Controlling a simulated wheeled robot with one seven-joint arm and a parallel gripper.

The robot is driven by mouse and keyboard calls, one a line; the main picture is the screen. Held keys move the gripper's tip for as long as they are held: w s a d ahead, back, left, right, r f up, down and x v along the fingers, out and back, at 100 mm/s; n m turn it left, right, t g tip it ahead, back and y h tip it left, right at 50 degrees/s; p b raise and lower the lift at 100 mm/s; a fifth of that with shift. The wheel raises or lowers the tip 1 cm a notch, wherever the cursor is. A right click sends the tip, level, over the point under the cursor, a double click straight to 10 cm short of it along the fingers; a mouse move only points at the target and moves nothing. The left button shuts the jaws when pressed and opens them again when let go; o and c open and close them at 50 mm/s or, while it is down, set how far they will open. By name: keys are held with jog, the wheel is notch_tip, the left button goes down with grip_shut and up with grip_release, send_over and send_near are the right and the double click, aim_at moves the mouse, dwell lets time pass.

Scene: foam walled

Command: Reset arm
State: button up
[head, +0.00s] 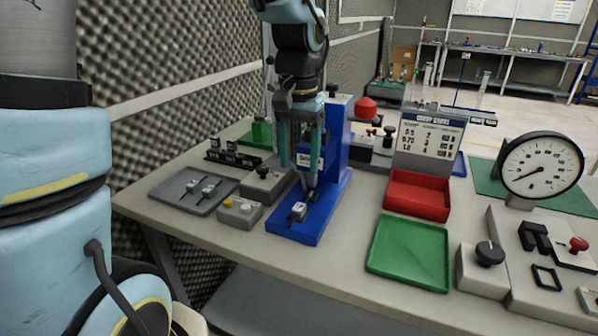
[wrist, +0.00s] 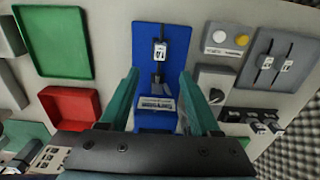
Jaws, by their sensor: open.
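My gripper (head: 302,150) hangs from the arm above the blue press-like fixture (head: 292,232) in the head view, its two teal fingers pointing down. In the wrist view the gripper (wrist: 161,88) has its fingers spread apart, with nothing held between them. A small labelled part (head: 298,211) lies on the front of the blue base, and it also shows in the wrist view (wrist: 160,50). The fingers appear above the fixture's upper parts, but I cannot tell the exact gap to the blue column (head: 339,150).
A grey tray (head: 168,192) with small parts and a button box (head: 238,210) stand left. A red tray (head: 415,197), a green tray (head: 380,262) and a dial gauge (head: 540,168) stand right. A foam wall (head: 165,60) lies behind at left.

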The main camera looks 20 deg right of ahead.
dwell(0.3)
jog(key=a+f+n, duration=0.3)
jog(key=a, duration=0.9)
jog(key=w+a+f+n+t, duration=0.1)
jog(key=a+f+n, duration=0.2)
jog(key=a, duration=1)
jog(key=shift+w+a+n+t, duration=0.15)
jog(key=shift+n+t, duration=0.15)
jog(key=shift+n, duration=0.4)
